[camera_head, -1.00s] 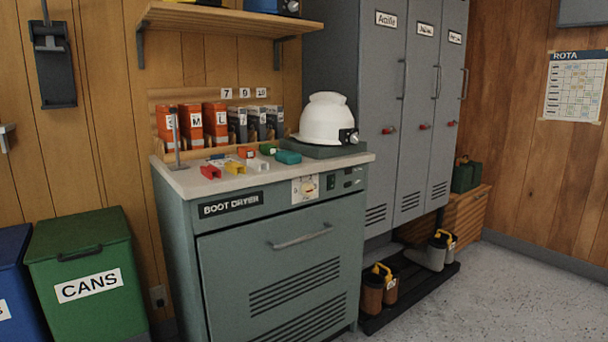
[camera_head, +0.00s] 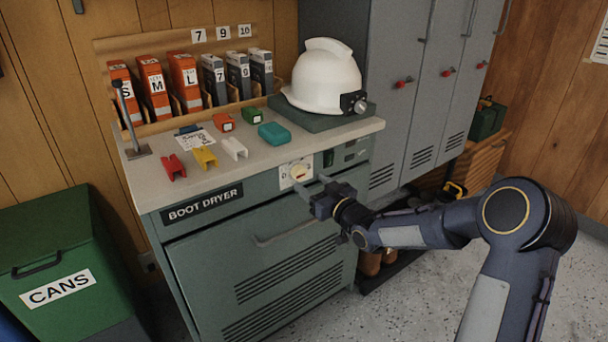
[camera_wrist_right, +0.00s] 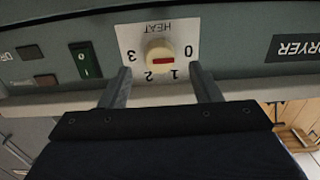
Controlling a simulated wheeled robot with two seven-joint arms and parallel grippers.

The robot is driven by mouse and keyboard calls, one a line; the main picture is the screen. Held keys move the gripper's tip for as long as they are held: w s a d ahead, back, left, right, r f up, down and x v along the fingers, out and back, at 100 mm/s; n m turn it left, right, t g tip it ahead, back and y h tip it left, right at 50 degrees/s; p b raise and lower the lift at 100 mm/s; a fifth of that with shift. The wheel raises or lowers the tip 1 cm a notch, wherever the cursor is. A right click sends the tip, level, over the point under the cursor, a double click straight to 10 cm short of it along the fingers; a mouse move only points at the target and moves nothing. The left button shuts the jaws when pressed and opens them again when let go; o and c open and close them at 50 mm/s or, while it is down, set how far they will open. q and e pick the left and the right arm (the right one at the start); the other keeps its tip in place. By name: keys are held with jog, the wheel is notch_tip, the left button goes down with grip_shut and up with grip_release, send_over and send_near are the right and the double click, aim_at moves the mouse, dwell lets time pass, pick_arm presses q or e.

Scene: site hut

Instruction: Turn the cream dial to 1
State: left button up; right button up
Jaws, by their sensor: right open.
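The cream dial (camera_head: 298,172) sits on a white plate marked HEAT on the front panel of the boot dryer (camera_head: 226,232). In the right wrist view, which is upside down, the cream dial (camera_wrist_right: 161,58) carries a red bar lying level in the picture; 0 is at its right, 3 at its left, 1 and 2 below. I cannot tell which end of the bar is the pointer. My right gripper (camera_head: 313,186) is open and empty just in front of the dial. Its fingers (camera_wrist_right: 162,86) are spread wider than the dial, apart from it. My left gripper is out of view.
A green switch (camera_wrist_right: 86,60) is beside the dial plate. The dryer's handle bar (camera_head: 292,234) runs below. The worktop above holds a white helmet (camera_head: 322,80), red, yellow and white clips and small boxes. A green CANS bin (camera_head: 55,240) stands at left.

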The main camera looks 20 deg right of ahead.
aim_at(302, 176)
jog(key=x, duration=0.4)
jog(key=c, duration=1)
